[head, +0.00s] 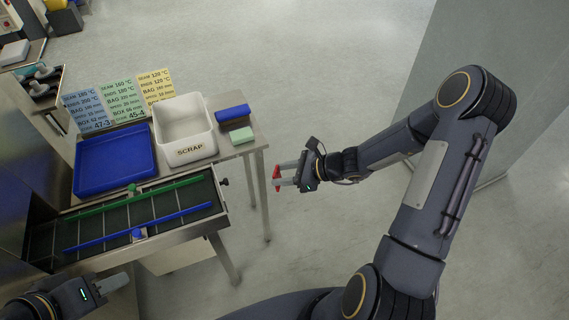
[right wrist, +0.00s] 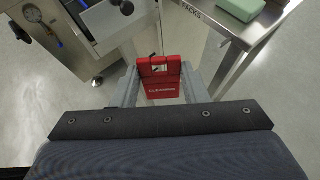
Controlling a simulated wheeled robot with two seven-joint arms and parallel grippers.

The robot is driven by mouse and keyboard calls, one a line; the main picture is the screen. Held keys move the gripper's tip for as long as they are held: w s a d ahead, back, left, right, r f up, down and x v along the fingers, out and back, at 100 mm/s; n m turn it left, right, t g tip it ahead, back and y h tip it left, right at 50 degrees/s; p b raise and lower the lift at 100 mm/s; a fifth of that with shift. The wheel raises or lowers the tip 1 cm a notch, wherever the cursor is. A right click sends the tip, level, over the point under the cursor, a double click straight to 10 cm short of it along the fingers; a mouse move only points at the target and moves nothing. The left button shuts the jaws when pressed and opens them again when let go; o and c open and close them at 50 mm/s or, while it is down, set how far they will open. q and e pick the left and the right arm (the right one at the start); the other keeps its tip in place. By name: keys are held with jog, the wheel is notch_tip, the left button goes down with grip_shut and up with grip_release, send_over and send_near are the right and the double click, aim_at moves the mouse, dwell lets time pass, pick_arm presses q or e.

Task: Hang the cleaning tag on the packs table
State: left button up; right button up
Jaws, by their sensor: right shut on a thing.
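The cleaning tag is a small red tag with white lettering and a cut-out near its top, seen in the right wrist view (right wrist: 162,86) and small in the head view (head: 277,172). My right gripper (head: 284,174) is shut on it and holds it in the air to the right of the packs table (head: 243,149), apart from it. In the right wrist view the packs table's front edge (right wrist: 222,72), lettered PACKS, lies to the right of the tag. My left gripper (head: 118,281) shows at the lower left, empty; its fingers are too small to judge.
The table carries a white SCRAP bin (head: 186,150), a blue tray (head: 88,184), a blue roll (head: 232,113), a green block (head: 241,135) and standing cards (head: 123,98). A conveyor (head: 110,225) with green and blue rails is in front.

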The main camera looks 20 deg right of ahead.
jog(key=s+a+f+m+t+h+b, duration=0.2)
jog(key=a+f+m+b, duration=0.1)
jog(key=f, duration=0.8)
jog(key=w+r+m+t+h, duration=0.1)
jog(key=w+r+m+h, duration=0.1)
jog(key=w, duration=0.5)
jog(key=w+d+r+m+t+h, duration=0.1)
jog(key=w+r+m+h, duration=0.1)
jog(key=w, duration=0.6)
jog(key=shift+w+r+m+h+b, duration=0.15)
jog(key=shift+m+h+b, duration=0.15)
jog(key=shift+b, duration=0.15)
dwell(0.4)
dwell(0.5)
jog(key=o, duration=1)
jog(key=shift+d, duration=0.1)
